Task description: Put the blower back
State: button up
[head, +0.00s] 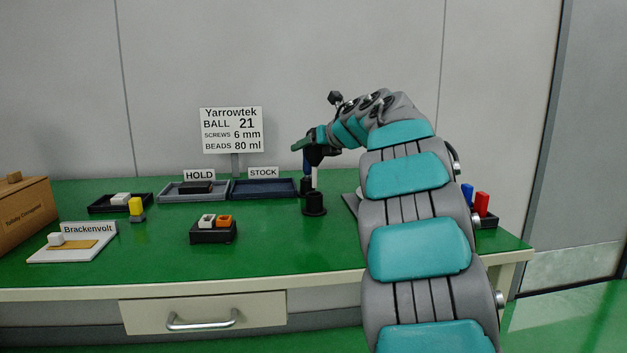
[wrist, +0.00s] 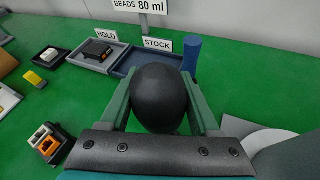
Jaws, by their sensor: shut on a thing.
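The blower shows in the wrist view as a round black bulb (wrist: 158,98) between the two green fingers. My gripper (head: 308,144) is shut on it above the right half of the green bench. In the head view the blower's pale nozzle (head: 314,178) points down below the gripper. A black round stand (head: 314,205) with a wide foot is directly under the nozzle. I cannot tell whether the tip is above the stand or inside it. In the wrist view the bulb hides the stand.
A blue cylinder (wrist: 192,53) stands close behind the blower. The STOCK tray (head: 264,188) and HOLD tray (head: 175,195) are to the left. A black block with white and orange parts (head: 213,236) sits front left. The bench front before the stand is clear.

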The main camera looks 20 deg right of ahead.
aim_at(313, 168)
jog(key=shift+f+b, duration=0.45)
jog(key=shift+f, duration=2.4)
jog(key=shift+f, duration=0.1)
jog(key=shift+f, duration=0.15)
jog(key=o, duration=1.2)
jog(key=shift+r, duration=0.25)
jog(key=b+v, duration=0.1)
jog(key=v, duration=1.1)
jog(key=shift+a, duration=0.1)
